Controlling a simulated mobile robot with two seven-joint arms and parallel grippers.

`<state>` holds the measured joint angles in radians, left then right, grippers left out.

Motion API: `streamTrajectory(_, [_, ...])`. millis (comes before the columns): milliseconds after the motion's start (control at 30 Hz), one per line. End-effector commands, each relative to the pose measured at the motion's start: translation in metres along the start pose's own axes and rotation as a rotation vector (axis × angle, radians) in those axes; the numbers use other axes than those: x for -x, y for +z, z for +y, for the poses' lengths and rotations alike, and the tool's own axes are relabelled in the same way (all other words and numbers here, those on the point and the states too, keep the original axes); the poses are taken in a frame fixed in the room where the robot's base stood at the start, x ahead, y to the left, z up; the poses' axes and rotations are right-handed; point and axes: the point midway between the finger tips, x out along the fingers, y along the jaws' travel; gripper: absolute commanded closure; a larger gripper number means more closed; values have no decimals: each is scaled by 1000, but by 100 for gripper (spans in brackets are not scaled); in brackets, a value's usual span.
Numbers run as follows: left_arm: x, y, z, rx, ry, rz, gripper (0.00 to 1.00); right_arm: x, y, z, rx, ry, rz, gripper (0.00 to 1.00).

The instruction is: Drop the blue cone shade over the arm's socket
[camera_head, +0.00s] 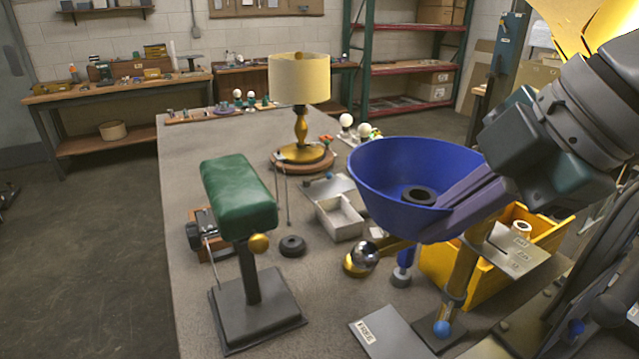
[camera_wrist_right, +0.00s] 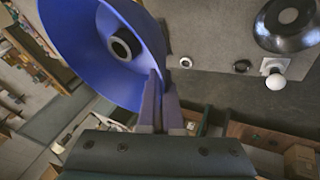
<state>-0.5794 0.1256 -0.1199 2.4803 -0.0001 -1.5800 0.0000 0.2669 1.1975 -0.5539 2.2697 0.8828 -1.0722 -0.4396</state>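The blue cone shade (camera_head: 385,195) is in the air above the table's right part, its wide mouth facing up and a dark ring at its inner bottom. My right gripper (camera_head: 468,198) is shut on its right-hand wall. In the right wrist view the fingers (camera_wrist_right: 158,100) pinch the wall of the shade (camera_wrist_right: 75,45). Below the shade stands a short blue post on a grey foot (camera_head: 402,268). A tan upright (camera_head: 462,275) stands to its right, its top hidden behind the gripper. I cannot tell which carries the socket. My left gripper is not in view.
A yellow bin (camera_head: 445,268) stands close behind the tan upright.

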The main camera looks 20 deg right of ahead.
Motion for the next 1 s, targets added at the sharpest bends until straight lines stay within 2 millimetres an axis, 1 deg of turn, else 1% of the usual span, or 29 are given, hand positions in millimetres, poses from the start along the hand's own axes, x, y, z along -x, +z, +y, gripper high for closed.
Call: streamTrajectory(1000, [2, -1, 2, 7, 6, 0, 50, -5, 2, -2, 1, 1, 1, 100])
